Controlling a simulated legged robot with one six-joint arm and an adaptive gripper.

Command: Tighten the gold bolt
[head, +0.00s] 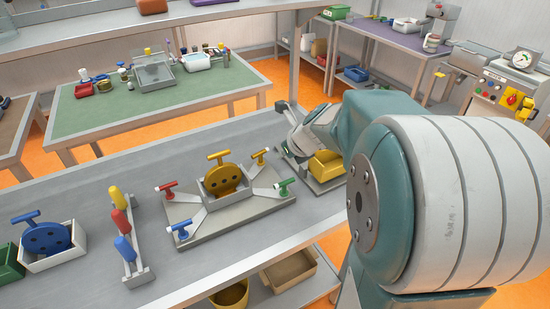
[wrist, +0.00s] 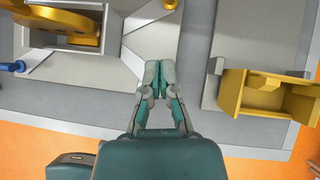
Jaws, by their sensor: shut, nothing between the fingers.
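A gold T-handled bolt (head: 260,155) stands on the back-right arm of the grey fixture plate (head: 240,220). A gold piece that looks like its handle (wrist: 170,4) is cut off at the top edge of the wrist view. A gold disc with a T-handle (head: 222,179) sits in the fixture's central holder; it also shows at upper left in the wrist view (wrist: 75,22). My gripper (wrist: 158,70) is shut and empty, over the fixture plate's right side, below and apart from the gold handle in that picture. In the head view its fingers are not clear.
Red (head: 168,188), blue (head: 180,230) and green (head: 283,187) T-handled bolts stand on the fixture's other arms. A yellow open box (wrist: 265,95) is on a plate to the right. A rack with coloured handles (head: 140,277) and a blue disc (head: 47,237) in a bin lie left.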

